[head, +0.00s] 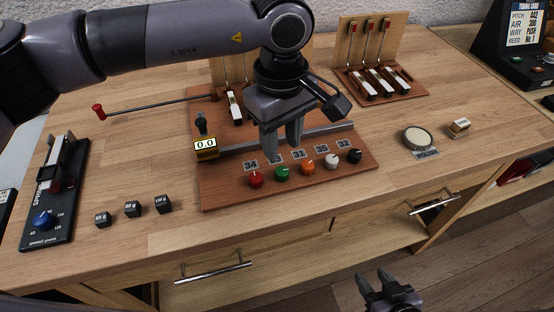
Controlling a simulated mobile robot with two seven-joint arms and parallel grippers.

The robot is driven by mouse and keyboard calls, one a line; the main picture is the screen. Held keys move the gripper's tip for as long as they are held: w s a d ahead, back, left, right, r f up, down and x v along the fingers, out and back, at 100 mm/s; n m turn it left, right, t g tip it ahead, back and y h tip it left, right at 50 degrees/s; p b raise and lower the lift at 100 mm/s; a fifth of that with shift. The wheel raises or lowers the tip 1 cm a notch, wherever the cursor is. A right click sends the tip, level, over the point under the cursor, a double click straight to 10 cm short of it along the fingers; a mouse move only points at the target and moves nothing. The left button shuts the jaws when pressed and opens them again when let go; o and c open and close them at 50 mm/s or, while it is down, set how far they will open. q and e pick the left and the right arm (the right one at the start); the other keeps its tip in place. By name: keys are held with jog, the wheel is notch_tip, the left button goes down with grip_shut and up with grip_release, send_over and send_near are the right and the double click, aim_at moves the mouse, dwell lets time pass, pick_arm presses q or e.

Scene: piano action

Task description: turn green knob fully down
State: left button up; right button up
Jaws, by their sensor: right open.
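The green knob (282,174) is the second from the left in a row of knobs along the front of a reddish-brown board (225,193). My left gripper (282,148) points down just behind the green knob in the picture and hides part of the label behind that knob. Its two fingers are close together, and I cannot tell whether they are apart or touching. I see no contact with the knob. My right gripper (376,283) is open and empty, low in front of the table.
Beside the green knob are a red knob (256,180) and an orange knob (308,167), then a white knob (332,160) and a black knob (354,156). A 0.0 display (206,145) stands at left. Three small dark blocks lie on the clear front-left tabletop.

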aim_at(282, 170)
pick_arm(q)
jog(key=shift+d+f+p, duration=0.1)
jog(key=shift+f+p, duration=0.4)
jog(key=shift+f, duration=3)
grip_shut()
